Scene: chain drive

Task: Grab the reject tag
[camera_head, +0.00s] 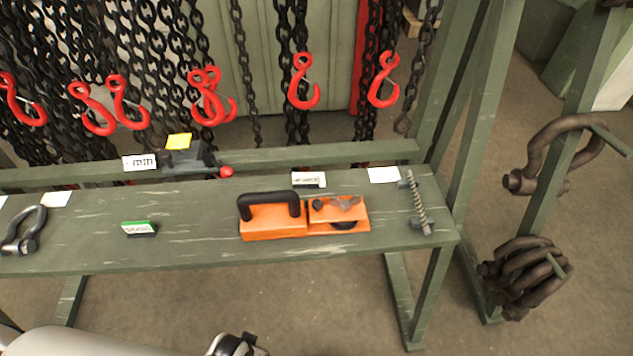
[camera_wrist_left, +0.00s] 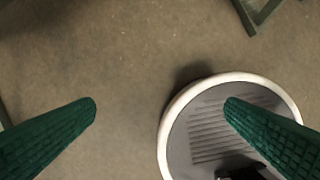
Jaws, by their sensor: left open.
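A small block tag with a green top and a pale lettered face (camera_head: 138,228) lies on the left-middle of the green bench. A small white lettered tag (camera_head: 309,179) sits at the bench's back edge, behind the orange tool. The lettering is too small to tell for certain which one is the reject tag. In the head view, part of my left arm shows at the bottom edge, in front of and apart from the bench. My right gripper is out of view.
An orange tool with a black handle (camera_head: 275,221) lies mid-bench. A shackle (camera_head: 24,230) is at left and a spring-like rod (camera_head: 418,202) at right. Blank white cards (camera_head: 384,175) lie along the back. Red hooks (camera_head: 303,82) hang on chains behind. Bench between green-topped tag and orange tool is clear.

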